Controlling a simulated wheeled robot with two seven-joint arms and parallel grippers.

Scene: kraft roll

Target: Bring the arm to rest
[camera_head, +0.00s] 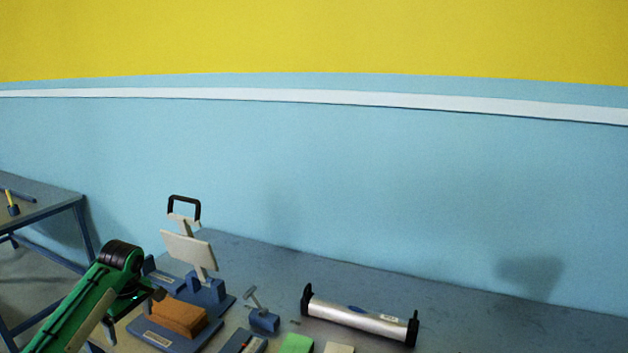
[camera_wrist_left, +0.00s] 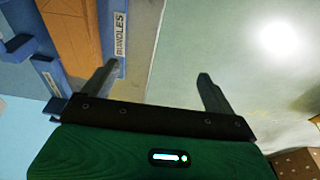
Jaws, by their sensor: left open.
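My left arm, green with a black joint, comes in from the lower left in the head view. Its gripper (camera_head: 148,294) is beside the left edge of a blue tray (camera_head: 152,333) that holds a brown block (camera_head: 178,317). In the left wrist view the two dark fingers of the gripper (camera_wrist_left: 158,78) stand wide apart with nothing between them. The brown block (camera_wrist_left: 68,38) and the tray's label reading BUNDLES (camera_wrist_left: 120,34) show beyond the left finger. My right gripper is in neither view.
A cream board with a black handle (camera_head: 188,248) stands behind the tray. A small blue stand (camera_head: 263,320), a silver roller with black ends (camera_head: 358,314) and a green block (camera_head: 296,344) are to the right. Another table (camera_head: 40,205) is at far left. The table's back right is clear.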

